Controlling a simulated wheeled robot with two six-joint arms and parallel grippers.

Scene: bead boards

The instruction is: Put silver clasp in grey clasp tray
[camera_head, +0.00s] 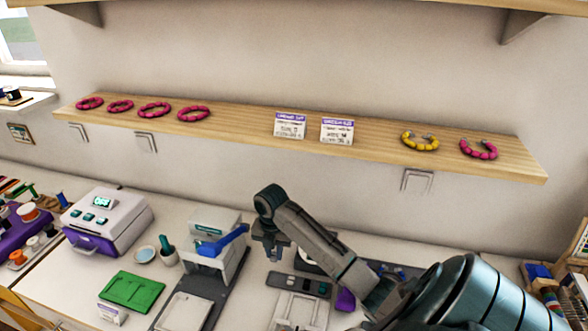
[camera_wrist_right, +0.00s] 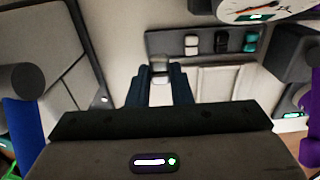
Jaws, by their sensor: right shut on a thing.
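My right gripper (camera_head: 268,252) reaches in from the lower right and points down above the white table. In the right wrist view its two dark fingers (camera_wrist_right: 160,88) are shut on a small silver clasp (camera_wrist_right: 160,70). The clasp is above the table, beside the left end of a dark grey clasp tray (camera_wrist_right: 227,32). The tray holds a whitish piece (camera_wrist_right: 192,45), a black piece (camera_wrist_right: 221,43) and a teal piece (camera_wrist_right: 250,42). In the head view the tray (camera_head: 290,281) lies right of and below my gripper. The clasp is too small to make out there. My left gripper is not in view.
A white press with a blue lever (camera_head: 222,240) stands just left of my gripper. A pale tray (camera_head: 300,311) lies in front of the clasp tray. A round dial (camera_wrist_right: 245,8) is behind it in the wrist view. A wooden shelf (camera_head: 375,150) with bracelets hangs above.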

